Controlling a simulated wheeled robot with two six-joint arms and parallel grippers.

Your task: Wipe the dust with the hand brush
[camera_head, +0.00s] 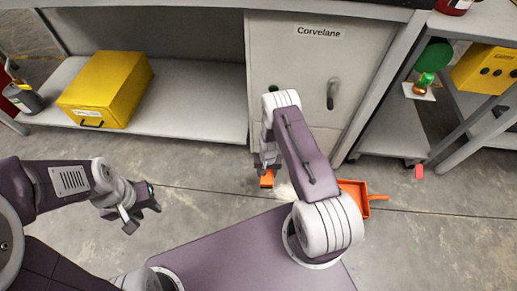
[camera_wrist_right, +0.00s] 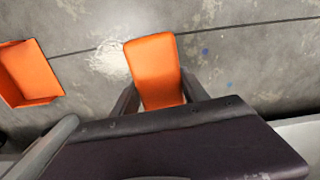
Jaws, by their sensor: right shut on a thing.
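My right gripper (camera_head: 265,165) is shut on the orange hand brush (camera_head: 267,180), low over the floor. In the right wrist view the brush (camera_wrist_right: 155,62) sits between the two dark fingers (camera_wrist_right: 160,98); its bristles are hidden. A pale dust patch (camera_wrist_right: 110,60) lies on the floor just left of the brush. In the head view the dust (camera_head: 284,189) shows partly behind my right arm. An orange dustpan (camera_head: 354,194) lies right of the dust, partly hidden by my arm; it also shows in the right wrist view (camera_wrist_right: 30,75). My left gripper (camera_head: 139,208) is open and empty.
A grey cabinet (camera_head: 295,60) stands behind my right arm. A shelf (camera_head: 195,98) at the left holds a yellow box (camera_head: 107,88). A small red thing (camera_head: 419,171) lies near the rack at the right. The concrete floor (camera_head: 205,170) between the grippers is clear.

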